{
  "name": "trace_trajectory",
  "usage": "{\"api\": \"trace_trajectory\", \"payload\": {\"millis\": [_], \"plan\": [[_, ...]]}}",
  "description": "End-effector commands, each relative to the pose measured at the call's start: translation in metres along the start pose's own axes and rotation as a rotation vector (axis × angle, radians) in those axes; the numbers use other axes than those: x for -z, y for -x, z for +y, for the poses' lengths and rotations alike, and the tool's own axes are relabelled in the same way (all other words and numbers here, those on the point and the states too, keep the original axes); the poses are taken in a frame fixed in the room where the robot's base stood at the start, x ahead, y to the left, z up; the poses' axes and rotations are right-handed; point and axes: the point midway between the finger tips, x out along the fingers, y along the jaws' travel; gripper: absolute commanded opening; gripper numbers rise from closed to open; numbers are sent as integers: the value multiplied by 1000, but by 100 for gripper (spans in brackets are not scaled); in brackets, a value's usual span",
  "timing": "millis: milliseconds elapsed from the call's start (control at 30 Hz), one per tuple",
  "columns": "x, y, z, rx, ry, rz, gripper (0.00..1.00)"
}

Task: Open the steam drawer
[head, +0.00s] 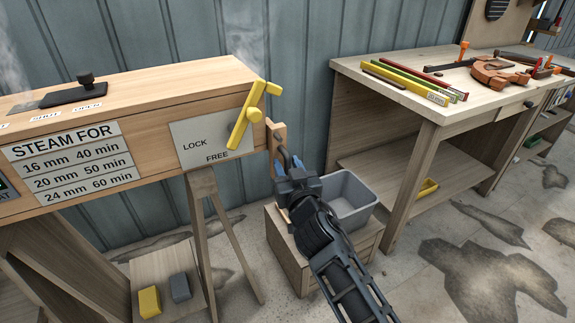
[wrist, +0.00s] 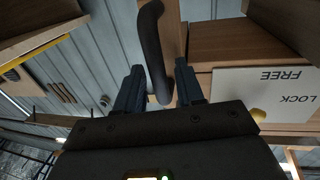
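The steam box (head: 150,100) is a long wooden box on trestle legs at the left in the head view. A yellow lever (head: 240,125) stands tilted on its LOCK/FREE plate (head: 190,135), its lower end near the word FREE. A small wooden front board (head: 277,135) is at the box's right end, with a dark curved handle (head: 284,158). My gripper (head: 288,180) is at this handle. In the wrist view the handle (wrist: 153,45) lies between my two fingers (wrist: 158,88), with narrow gaps beside it; the fingers look open. Whether the board is flush is unclear.
A grey bin (head: 350,200) on a wooden crate (head: 290,250) stands just behind and below my gripper. A workbench (head: 400,100) with tools is at the right. Yellow and grey blocks (head: 149,301) lie on a low shelf under the box. Steam rises at the back.

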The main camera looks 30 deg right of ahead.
Motion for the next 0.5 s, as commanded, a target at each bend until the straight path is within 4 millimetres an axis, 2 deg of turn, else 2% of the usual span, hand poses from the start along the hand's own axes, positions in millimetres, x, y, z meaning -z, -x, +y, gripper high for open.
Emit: {"api": "trace_trajectory", "payload": {"millis": [267,500], "plan": [[0,-2,0,0,0,0,38],[0,-1,0,0,0,0,15]]}}
